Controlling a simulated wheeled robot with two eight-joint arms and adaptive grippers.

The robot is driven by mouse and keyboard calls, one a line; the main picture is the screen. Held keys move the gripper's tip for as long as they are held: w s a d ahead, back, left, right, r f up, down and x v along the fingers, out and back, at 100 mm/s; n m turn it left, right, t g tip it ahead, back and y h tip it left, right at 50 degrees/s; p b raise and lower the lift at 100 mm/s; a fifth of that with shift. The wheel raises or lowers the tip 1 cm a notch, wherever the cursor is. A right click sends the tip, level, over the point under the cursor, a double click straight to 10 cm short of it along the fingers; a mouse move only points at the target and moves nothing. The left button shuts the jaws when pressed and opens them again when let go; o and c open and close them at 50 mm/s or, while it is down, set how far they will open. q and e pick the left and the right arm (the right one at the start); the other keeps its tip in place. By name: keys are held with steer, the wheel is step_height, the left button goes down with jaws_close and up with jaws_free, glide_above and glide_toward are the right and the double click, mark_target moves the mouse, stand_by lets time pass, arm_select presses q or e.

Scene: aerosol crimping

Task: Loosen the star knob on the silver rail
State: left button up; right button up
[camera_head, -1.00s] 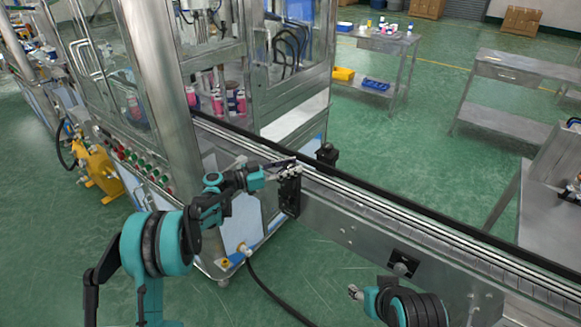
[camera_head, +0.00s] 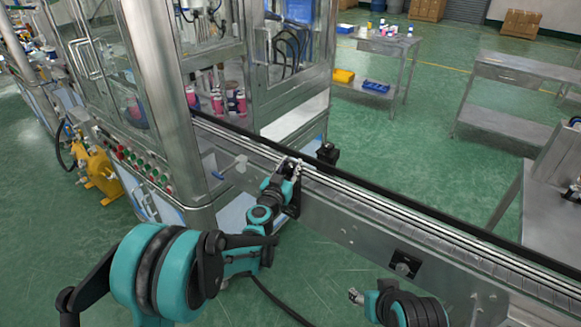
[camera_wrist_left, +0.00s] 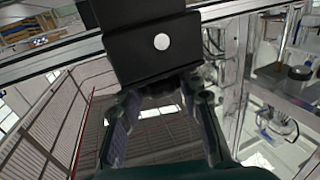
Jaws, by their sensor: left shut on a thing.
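The silver rail (camera_head: 335,219) is the side of the long conveyor, running from the machine to the lower right. A black bracket (camera_head: 293,203) hangs on its near side. My left gripper (camera_head: 292,167) is at the top of this bracket, its fingers shut. In the left wrist view the fingers (camera_wrist_left: 164,102) reach the lower edge of the black block (camera_wrist_left: 155,42), which bears a white round spot. The star knob they close on is hidden by the gripper and bracket. My right gripper (camera_head: 355,296) is low in the head view, apart from the rail; its finger opening is unclear.
A second black fitting with a round knob (camera_head: 403,267) sits on the rail farther right. A black block (camera_head: 327,154) stands on the far side. A blue-tipped lever (camera_head: 217,175) juts out near the machine cabinet (camera_head: 160,110). Open green floor lies below the rail.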

arm_select(q)
steer(key=n+y, duration=0.1)
steer(key=y, duration=0.1)
steer(key=n+y, duration=0.2)
steer(key=y, duration=0.1)
steer(key=shift+d+n+t+y, duration=0.2)
steer(key=shift+n+t+y, duration=0.1)
steer(key=shift+t, duration=0.1)
steer(key=shift+a+n+g+y, duration=0.1)
steer(key=shift+n+g+y, duration=0.15)
steer(key=shift+n+y, duration=0.95)
steer(key=shift+a+n+g+y, duration=0.1)
steer(key=shift+n+g+y, duration=0.15)
steer(key=shift+n+y, duration=0.95)
steer(key=shift+m+y, duration=0.4)
steer(key=shift+y, duration=0.3)
steer(key=o, duration=1.2)
steer(key=shift+s, duration=0.1)
steer(key=v, duration=1.1)
steer(key=shift+s+d, duration=0.15)
steer(key=shift+s, duration=0.2)
